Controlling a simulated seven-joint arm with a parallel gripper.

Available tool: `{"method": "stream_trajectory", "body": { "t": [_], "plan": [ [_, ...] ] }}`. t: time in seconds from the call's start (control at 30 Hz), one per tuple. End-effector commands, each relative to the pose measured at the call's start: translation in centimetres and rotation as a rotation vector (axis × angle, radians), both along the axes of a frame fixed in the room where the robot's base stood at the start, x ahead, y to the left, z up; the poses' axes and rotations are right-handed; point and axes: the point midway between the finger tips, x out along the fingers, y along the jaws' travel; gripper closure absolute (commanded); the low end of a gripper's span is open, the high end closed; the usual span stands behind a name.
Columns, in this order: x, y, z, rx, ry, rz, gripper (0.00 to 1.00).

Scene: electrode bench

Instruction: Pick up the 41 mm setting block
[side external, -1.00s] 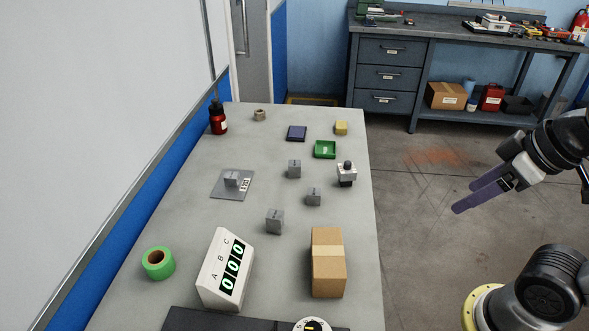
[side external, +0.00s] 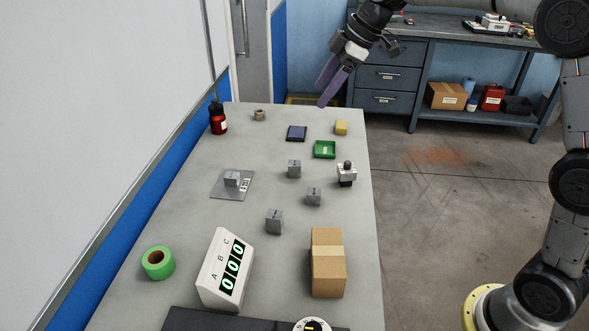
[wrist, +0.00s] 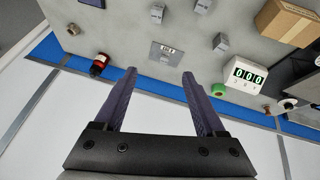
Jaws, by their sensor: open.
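My gripper (side external: 322,95) is open and empty, raised near the bench's far end, away from the blocks. In the wrist view, the open fingers (wrist: 159,73) have the plate (wrist: 156,56) and loose blocks (wrist: 221,41) beyond them.
A three-digit display (side external: 225,270) and cardboard box (side external: 328,263) stand at the near end, green tape (side external: 158,263) at left. A white board borders the left.

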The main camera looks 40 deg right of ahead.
Motion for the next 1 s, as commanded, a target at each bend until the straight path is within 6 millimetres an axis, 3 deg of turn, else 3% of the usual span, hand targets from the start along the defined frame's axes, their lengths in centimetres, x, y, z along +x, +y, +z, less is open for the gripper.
{"method": "stream_trajectory", "body": {
  "t": [0.03,0.1,0.3,0.5,0.8,1.0],
  "plan": [
    [1.9,-0.5,-2.2,0.009,0.028,0.002,0.28],
    [3.7,-1.0,-4.6,0.023,0.058,-0.007,0.28],
    [5.6,-2.2,-10.8,0.043,0.149,-0.031,0.28],
    [5.8,-2.3,-13.5,0.048,0.181,-0.039,0.28],
    [7.0,-0.6,-18.5,0.047,0.182,-0.037,0.28],
    [7.5,-0.1,-20.1,0.047,0.178,-0.039,0.28]
  ]
}}
